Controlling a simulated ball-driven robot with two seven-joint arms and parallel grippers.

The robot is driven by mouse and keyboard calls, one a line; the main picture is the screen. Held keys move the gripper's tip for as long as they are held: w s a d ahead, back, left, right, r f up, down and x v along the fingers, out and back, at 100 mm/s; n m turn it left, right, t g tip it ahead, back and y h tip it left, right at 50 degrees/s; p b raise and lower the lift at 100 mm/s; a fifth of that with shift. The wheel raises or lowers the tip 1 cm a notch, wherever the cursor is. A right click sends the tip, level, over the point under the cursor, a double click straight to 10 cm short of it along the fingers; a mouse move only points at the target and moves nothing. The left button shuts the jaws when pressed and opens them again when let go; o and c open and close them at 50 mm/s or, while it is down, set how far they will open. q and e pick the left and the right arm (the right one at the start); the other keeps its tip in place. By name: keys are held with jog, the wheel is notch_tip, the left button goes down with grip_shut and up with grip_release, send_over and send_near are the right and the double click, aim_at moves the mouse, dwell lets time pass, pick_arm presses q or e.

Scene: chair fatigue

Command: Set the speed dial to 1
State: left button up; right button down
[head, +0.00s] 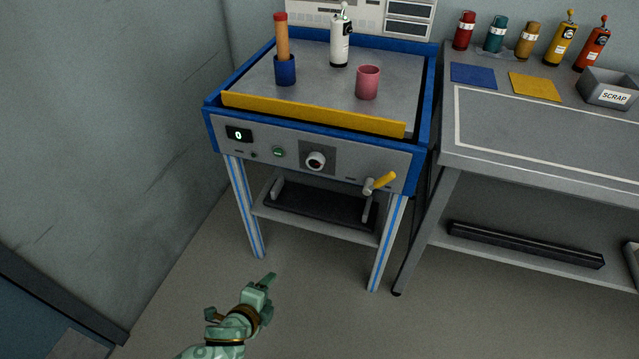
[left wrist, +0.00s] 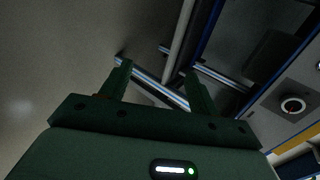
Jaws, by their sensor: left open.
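A small display (head: 238,134) on the panel reads 0. My left gripper (head: 268,282) is low in front of the machine, below the panel and well apart from the dial. Its two fingers (left wrist: 156,82) are spread with nothing between them. My right gripper is not in view.
A green button (head: 278,152) sits left of the dial, and a yellow-handled lever (head: 380,183) sticks out to its right. A yellow bar (head: 310,114) runs above the panel. A grey workbench (head: 540,140) stands at the right. The floor before the machine is clear.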

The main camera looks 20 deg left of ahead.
pick_arm(q)
jog(key=w+d+r+m+t+b, duration=0.1)
jog(key=w+d+r+m+t, duration=0.2)
jog(key=w+r+m, duration=0.4)
jog(key=m+t, duration=0.4)
jog(key=m, duration=0.1)
send_near(315, 166)
jog(key=s, duration=0.8)
jog(key=shift+m, duration=0.3)
jog(key=w+b, duration=0.4)
jog(key=w, duration=1.2)
jog(key=shift+f, duration=0.2)
jog(key=shift+w+r, duration=0.15)
jog(key=shift+w, duration=0.2)
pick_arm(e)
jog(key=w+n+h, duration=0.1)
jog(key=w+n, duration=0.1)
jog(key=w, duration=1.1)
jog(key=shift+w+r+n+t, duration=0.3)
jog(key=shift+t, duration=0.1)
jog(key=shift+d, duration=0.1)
pick_arm(q)
jog(key=c, duration=1)
